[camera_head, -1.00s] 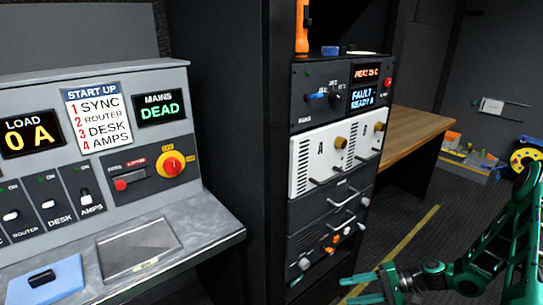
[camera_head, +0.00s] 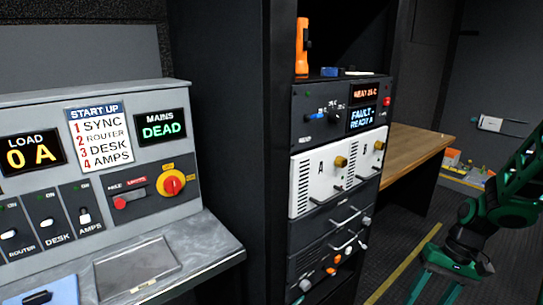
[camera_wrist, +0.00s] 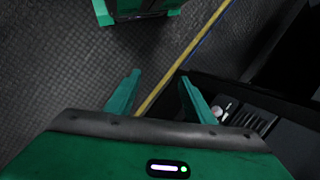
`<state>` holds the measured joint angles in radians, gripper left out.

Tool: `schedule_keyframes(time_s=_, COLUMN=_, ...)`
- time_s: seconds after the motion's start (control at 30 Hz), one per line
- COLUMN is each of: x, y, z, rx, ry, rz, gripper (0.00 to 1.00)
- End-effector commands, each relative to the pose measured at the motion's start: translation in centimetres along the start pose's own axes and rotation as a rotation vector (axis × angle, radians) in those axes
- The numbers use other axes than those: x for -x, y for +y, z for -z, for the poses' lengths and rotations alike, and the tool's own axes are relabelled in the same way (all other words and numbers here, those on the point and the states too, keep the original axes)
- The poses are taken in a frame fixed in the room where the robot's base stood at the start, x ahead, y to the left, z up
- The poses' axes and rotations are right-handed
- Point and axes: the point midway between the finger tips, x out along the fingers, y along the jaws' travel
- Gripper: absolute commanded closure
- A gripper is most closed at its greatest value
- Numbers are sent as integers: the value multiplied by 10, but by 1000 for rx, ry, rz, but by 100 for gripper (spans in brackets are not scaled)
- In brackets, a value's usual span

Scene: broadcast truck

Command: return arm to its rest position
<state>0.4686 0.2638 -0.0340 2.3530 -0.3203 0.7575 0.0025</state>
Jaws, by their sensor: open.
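My gripper (camera_head: 437,287) is at the lower right of the head view, in front of and to the right of the rack, with its fingers pointing down. In the wrist view its two green fingers (camera_wrist: 157,95) are spread apart with nothing between them. Beyond the fingers lies the dark patterned floor (camera_wrist: 60,80) with a yellow line (camera_wrist: 190,58). My green arm runs up to the right edge of the head view.
The equipment rack (camera_head: 335,180) with white amplifier modules stands left of my gripper. A wooden desk (camera_head: 410,145) is behind. The start-up console (camera_head: 100,180) fills the left; its mains display (camera_head: 162,129) reads DEAD. Open floor (camera_head: 410,235) lies between rack and arm.

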Motion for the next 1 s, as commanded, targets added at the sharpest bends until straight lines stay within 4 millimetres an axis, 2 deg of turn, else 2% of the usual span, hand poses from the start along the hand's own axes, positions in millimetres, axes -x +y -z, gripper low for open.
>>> schedule_keyframes(time_s=0.03, x=14, y=1, z=-8, rx=-4, ry=19, rz=-30, gripper=51)
schedule_keyframes(time_s=0.2, x=49, y=11, z=-40, rx=-43, ry=64, rz=-114, gripper=51)
schedule_keyframes(time_s=0.5, x=97, y=24, z=-104, rx=-127, ry=152, rz=-207, gripper=51)
schedule_keyframes(time_s=0.8, x=121, y=37, z=-165, rx=-211, ry=225, rz=-232, gripper=51)
schedule_keyframes(time_s=1.0, x=123, y=41, z=-182, rx=-238, ry=241, rz=-229, gripper=51)
